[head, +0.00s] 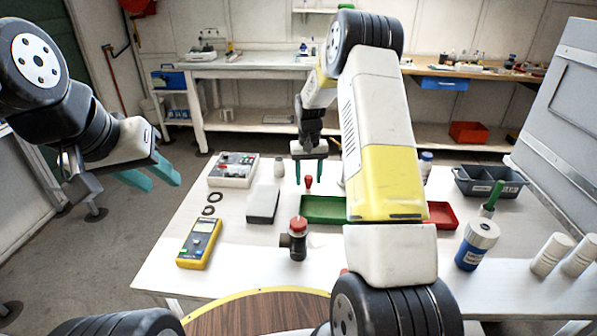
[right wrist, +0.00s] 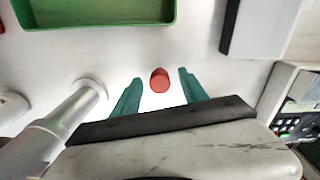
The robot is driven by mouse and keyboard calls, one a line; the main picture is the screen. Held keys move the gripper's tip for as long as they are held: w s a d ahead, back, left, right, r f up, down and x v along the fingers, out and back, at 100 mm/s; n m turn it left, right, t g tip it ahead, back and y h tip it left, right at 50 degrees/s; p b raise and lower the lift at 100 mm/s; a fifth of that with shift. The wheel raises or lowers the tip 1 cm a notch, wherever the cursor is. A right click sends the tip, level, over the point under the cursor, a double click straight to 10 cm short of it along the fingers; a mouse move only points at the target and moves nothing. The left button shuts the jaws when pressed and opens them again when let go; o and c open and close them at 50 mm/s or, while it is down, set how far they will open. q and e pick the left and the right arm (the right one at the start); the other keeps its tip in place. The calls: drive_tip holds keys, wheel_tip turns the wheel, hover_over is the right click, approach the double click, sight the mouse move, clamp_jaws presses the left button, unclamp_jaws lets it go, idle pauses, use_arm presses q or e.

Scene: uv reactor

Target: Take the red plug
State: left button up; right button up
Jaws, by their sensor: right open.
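In the right wrist view the red plug (right wrist: 159,80) shows between the two teal fingers, with space on both sides. My right gripper (head: 309,172) points down over the plug, open and empty; its fingers also show in the right wrist view (right wrist: 160,92). Whether the fingertips reach down to the plug's height is hard to tell. My left gripper (head: 150,177) hangs at the left, off the table, with its teal fingers apart and nothing between them.
The green tray (head: 322,221), a grey block (head: 263,204), and a pale cylinder (head: 279,167) stand close to the plug. A black fitting with a red top (head: 298,240) is nearer me. A yellow multimeter (head: 199,243) lies at left. My right arm hides part of the table.

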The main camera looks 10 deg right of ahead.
sight(308, 178)
drive_tip(key=shift+c, duration=0.2)
clamp_jaws()
drive_tip(key=shift+r, duration=0.1)
drive_tip(key=shift+r, duration=0.5)
wheel_tip(308, 178, up, 2)
drive_tip(key=shift+r, duration=0.15)
drive_tip(key=shift+s+a+r, duration=0.15)
drive_tip(key=shift+s+a, duration=0.05)
drive_tip(key=shift+s, duration=0.4)
drive_tip(key=s+a, duration=0.1)
drive_tip(key=s, duration=0.3)
drive_tip(key=s+a+r, duration=0.1)
drive_tip(key=s, duration=0.4)
drive_tip(key=s+a, duration=0.2)
drive_tip(key=s, duration=0.3)
drive_tip(key=shift+s+r, duration=0.15)
